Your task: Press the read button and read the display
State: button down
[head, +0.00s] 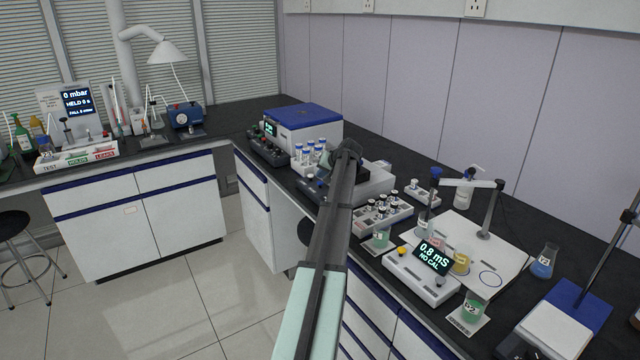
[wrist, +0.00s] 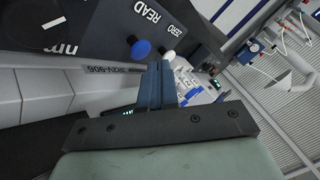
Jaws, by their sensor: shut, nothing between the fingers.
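A grey instrument (head: 378,184) stands on the right-hand bench, partly hidden behind my arm in the head view. In the wrist view its dark panel (wrist: 95,32) carries a blue button (wrist: 141,49) by the word READ and a white button (wrist: 169,57) by the word ZERO. Part of a marking ending in "nm" shows at the left. My gripper (wrist: 160,66) is shut and empty, its fingertips close to the blue button; I cannot tell whether they touch it. In the head view my gripper (head: 347,150) is over the instrument. I cannot read a display on it.
A vial rack (head: 385,214) and a meter (head: 421,275) reading "0.8 mS NO CAL" stand nearer on the bench. A blue-lidded box (head: 303,130) and a tube rack (head: 310,160) stand behind. Beakers and a stand are at the right.

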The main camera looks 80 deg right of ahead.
aim_at(322, 183)
jog(key=shift+f, duration=0.2)
jog(key=shift+f, duration=0.2)
jog(key=shift+f, duration=0.9)
dwell(1.5)
jog(key=shift+r, duration=1.3)
jog(key=shift+r, duration=0.1)
jog(key=shift+r, duration=2.45)
jog(key=shift+f, duration=0.1)
